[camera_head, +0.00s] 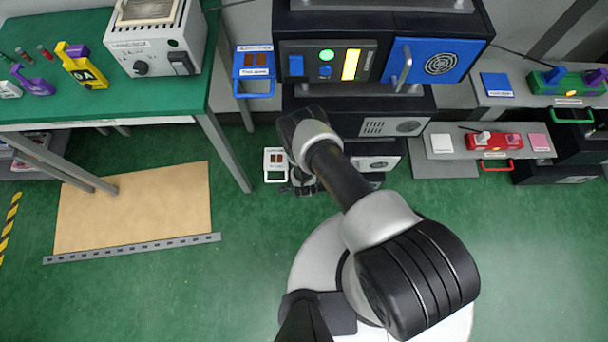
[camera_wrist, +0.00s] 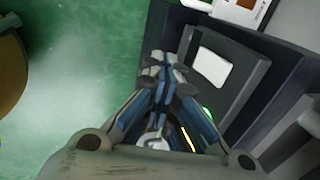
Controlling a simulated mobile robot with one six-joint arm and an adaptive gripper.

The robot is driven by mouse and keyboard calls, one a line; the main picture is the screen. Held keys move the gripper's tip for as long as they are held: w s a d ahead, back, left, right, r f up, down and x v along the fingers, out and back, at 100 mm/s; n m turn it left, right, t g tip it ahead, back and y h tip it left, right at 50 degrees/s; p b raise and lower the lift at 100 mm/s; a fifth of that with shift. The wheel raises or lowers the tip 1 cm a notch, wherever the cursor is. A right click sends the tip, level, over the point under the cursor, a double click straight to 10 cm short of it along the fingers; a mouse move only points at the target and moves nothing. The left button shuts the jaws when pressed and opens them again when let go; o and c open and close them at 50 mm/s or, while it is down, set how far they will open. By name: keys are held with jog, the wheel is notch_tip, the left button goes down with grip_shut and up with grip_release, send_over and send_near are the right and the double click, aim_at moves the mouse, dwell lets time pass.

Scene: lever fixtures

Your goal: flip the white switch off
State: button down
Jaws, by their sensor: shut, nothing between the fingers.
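A white switch unit (camera_head: 275,154) with two dark brown windows, a label and a loop-shaped lever below stands left of the stacked dark devices. The lever hangs low in the head view. A white piece with an orange-brown patch, which looks like this unit, shows at the top edge of the wrist view (camera_wrist: 238,12), partly cut off. My gripper (camera_wrist: 163,68) is shut and empty, its fingertips apart from that piece. In the head view my gripper (camera_head: 303,182) is mostly hidden by my arm, just right of the white unit.
A similar blue switch unit (camera_head: 253,72) sits above the white one. A device with a blue door (camera_head: 433,60) stands at the back centre. A red lever fixture (camera_head: 492,142) lies to the right, a green table (camera_head: 160,95) to the left. The floor in front is open.

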jog(key=shift+w+f+b, duration=0.25)
jog(key=shift+w+b, duration=0.1)
jog(key=shift+w, duration=0.7)
jog(key=shift+w+f+b, duration=0.25)
jog(key=shift+w+b, duration=0.1)
jog(key=shift+w, duration=0.7)
jog(key=shift+w+f+b, duration=0.15)
jog(key=shift+w+b, duration=0.2)
jog(key=shift+b, duration=0.2)
jog(key=shift+r+p, duration=0.65)
jog(key=shift+r, duration=0.15)
